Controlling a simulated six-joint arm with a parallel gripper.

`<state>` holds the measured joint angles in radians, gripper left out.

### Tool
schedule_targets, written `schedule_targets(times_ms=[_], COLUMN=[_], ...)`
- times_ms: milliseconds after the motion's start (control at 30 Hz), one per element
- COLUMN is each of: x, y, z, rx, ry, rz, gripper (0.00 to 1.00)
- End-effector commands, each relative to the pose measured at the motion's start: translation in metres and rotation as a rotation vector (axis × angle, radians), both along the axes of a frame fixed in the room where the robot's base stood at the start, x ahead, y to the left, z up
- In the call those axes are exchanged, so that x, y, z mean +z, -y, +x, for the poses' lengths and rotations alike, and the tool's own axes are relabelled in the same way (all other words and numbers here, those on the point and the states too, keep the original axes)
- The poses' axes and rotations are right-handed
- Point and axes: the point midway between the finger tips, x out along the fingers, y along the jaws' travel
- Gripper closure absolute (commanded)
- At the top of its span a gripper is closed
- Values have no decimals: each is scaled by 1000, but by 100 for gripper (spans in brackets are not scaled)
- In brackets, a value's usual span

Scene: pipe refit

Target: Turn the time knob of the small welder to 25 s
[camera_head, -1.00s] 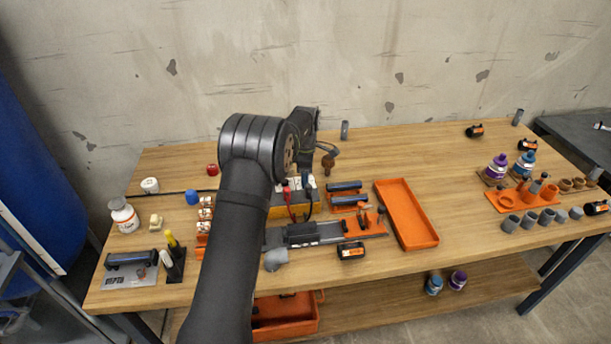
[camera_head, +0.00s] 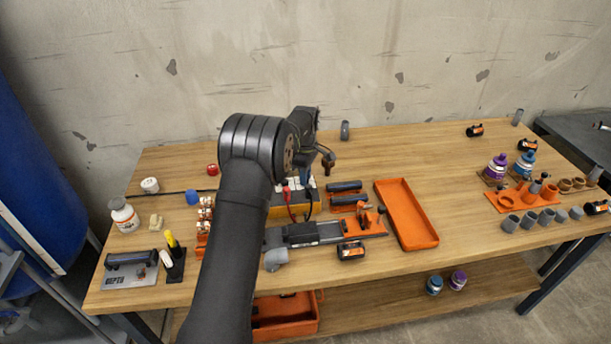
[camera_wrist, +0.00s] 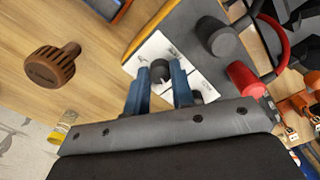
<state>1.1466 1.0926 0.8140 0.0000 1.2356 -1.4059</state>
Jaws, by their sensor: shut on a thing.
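The small welder (camera_head: 284,211) is a yellow and dark grey box in the middle of the table, partly hidden by my arm. In the wrist view its white panel (camera_wrist: 153,48) carries a small black knob (camera_wrist: 160,69). My gripper (camera_wrist: 159,76) has its blue fingers shut around this knob. Another dark round part is partly hidden by the right finger. The dial marks are too small to read, so I cannot tell the time set. In the head view my gripper (camera_head: 304,176) is over the welder and mostly hidden.
A red plug (camera_wrist: 243,78) and a dark plug (camera_wrist: 216,37) with cables stand right of the fingers. A brown knobbed piece (camera_wrist: 52,67) is on the left. An empty orange tray (camera_head: 433,241) lies right of the welder. The table behind the tray is clear.

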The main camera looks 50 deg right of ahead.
Motion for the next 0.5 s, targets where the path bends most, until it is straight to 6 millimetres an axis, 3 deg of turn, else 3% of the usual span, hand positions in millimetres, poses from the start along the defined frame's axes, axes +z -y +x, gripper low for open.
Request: schedule_targets(times_ms=[500], x=[1], y=[0], z=[0], rx=[-491], ry=[0], rz=[-1], gripper=[100])
